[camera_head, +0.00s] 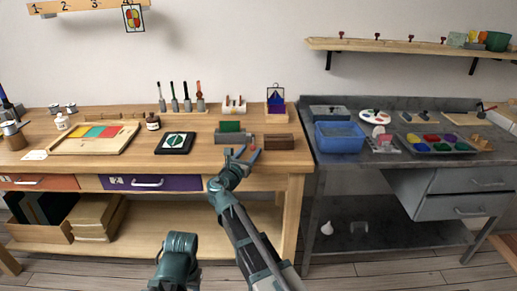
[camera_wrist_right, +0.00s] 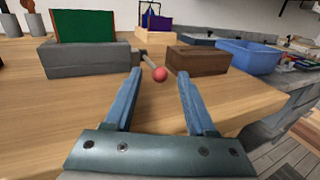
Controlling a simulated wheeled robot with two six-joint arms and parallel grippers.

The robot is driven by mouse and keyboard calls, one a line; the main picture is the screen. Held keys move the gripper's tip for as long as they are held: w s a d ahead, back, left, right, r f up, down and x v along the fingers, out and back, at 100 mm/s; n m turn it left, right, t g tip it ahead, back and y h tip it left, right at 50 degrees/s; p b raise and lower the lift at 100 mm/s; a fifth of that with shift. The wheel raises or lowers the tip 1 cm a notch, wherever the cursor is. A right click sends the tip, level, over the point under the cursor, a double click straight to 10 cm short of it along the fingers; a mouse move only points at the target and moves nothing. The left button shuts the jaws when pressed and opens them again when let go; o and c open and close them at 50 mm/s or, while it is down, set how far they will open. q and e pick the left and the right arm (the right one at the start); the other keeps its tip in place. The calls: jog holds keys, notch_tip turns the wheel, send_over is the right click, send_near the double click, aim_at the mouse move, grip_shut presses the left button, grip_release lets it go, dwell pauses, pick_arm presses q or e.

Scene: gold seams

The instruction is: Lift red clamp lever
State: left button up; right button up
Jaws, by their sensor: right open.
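The red clamp lever shows in the right wrist view as a red ball knob (camera_wrist_right: 160,75) on a short metal rod, beside the grey clamp block (camera_wrist_right: 85,61). A green panel (camera_wrist_right: 84,25) stands upright in that block. In the head view the block (camera_head: 232,138) sits near the front right of the wooden bench, with the small red knob at its right end. My right gripper (camera_head: 242,154) is open and empty at the bench's front edge. In the wrist view the knob appears between its blue fingertips, beyond them; contact cannot be told.
A brown wooden block (camera_wrist_right: 199,61) sits close to the right of the knob. A purple-backed stand (camera_head: 275,100) is behind. A black pad (camera_head: 174,143) lies to the left. A blue bin (camera_head: 340,138) stands on the grey bench at right.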

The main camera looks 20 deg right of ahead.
jog(key=shift+w+d, duration=0.2)
jog(key=shift+w, duration=0.1)
grip_shut()
dwell(1.3)
